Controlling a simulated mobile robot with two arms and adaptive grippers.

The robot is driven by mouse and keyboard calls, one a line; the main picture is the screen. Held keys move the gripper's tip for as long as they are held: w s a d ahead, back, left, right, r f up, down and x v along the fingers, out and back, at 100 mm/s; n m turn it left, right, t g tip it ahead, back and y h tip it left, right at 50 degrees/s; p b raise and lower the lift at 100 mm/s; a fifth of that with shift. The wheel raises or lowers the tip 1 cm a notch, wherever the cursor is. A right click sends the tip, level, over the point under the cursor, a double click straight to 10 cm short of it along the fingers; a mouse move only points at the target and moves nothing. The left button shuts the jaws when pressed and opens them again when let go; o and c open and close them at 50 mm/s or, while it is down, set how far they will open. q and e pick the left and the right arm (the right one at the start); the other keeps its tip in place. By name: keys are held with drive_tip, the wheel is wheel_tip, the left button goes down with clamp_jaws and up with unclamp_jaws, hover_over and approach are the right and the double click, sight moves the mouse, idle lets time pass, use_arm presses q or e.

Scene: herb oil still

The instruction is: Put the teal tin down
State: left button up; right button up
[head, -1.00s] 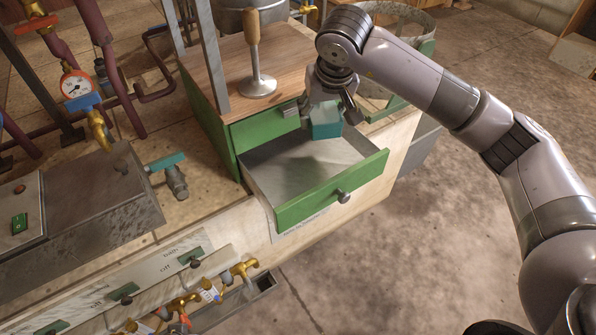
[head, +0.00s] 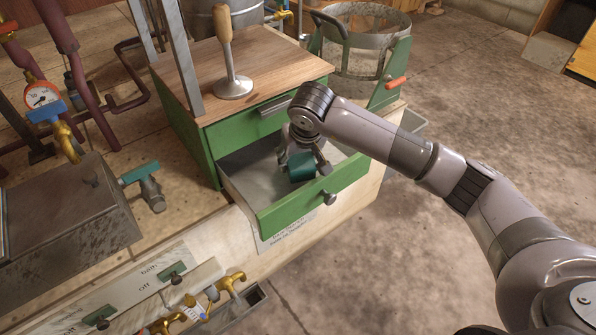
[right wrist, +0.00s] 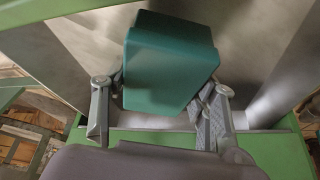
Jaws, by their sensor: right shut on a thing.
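The teal tin (head: 301,166) is held within the open drawer (head: 247,183) of the green cabinet (head: 190,137). In the right wrist view the tin (right wrist: 168,62) fills the space between the fingers and looks tilted, with the grey drawer floor behind it. I cannot tell whether its base touches the floor. My right gripper (head: 302,160) reaches down into the drawer and is shut on the tin; its fingers (right wrist: 160,105) sit on both sides of it. My left gripper is not in view.
The drawer's green front (head: 312,198) with its knob (head: 330,198) stands close to the gripper. A metal tool with a wooden handle (head: 231,72) stands on the cabinet top. Brass taps (head: 231,281) line the bench front.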

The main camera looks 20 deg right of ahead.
wheel_tip(320, 180, down, 4)
drive_tip(key=shift+f+b, duration=0.25)
drive_tip(key=shift+b, duration=0.15)
drive_tip(key=shift+r, duration=0.1)
drive_tip(key=o, duration=1.6)
drive_tip(key=shift+c, duration=0.2)
